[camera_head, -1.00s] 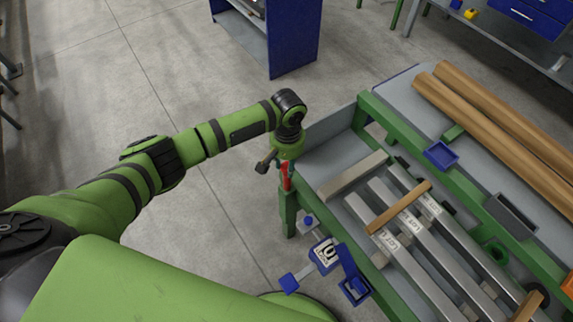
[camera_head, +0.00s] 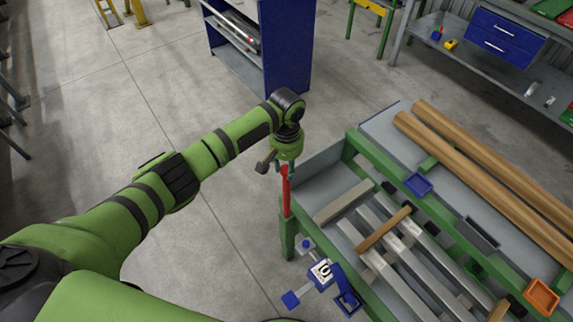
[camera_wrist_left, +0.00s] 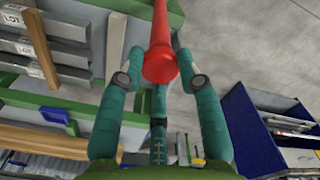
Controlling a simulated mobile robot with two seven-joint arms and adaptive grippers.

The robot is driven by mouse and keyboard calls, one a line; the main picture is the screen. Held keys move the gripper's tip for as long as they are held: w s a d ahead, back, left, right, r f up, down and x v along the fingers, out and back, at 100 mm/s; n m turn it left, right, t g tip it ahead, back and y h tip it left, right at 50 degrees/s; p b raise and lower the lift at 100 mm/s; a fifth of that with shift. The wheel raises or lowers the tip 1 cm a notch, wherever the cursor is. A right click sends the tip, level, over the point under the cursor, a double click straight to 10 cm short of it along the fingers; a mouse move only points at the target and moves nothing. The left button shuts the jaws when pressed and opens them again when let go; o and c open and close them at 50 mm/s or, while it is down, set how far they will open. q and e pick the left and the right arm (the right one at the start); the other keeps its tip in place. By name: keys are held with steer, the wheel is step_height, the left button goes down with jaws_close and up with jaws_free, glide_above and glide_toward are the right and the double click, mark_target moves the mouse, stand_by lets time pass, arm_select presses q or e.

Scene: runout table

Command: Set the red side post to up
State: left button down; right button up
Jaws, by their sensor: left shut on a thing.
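The red side post (camera_head: 286,195) stands upright at the near left corner of the green runout table frame (camera_head: 288,236). A long stretch of red shows above the green leg. My left gripper (camera_head: 285,170) is at the top of the post, pointing down and shut on it. In the left wrist view the post (camera_wrist_left: 160,58) runs between the two teal fingers (camera_wrist_left: 160,75), with its rounded red end towards the camera. My right gripper is not in view.
Metal bars (camera_head: 374,250) and a wooden stick (camera_head: 384,228) lie on the table right of the post. A blue device with a dial (camera_head: 322,271) sits at the table's near side. Long brown rolls (camera_head: 480,165) lie behind.

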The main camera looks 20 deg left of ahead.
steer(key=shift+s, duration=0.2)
arm_select(q)
steer(key=c, duration=0.9)
jaws_free()
steer(key=shift+o, duration=0.3)
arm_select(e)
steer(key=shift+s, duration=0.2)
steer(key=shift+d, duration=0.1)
arm_select(q)
step_height(320, 180, up, 12)
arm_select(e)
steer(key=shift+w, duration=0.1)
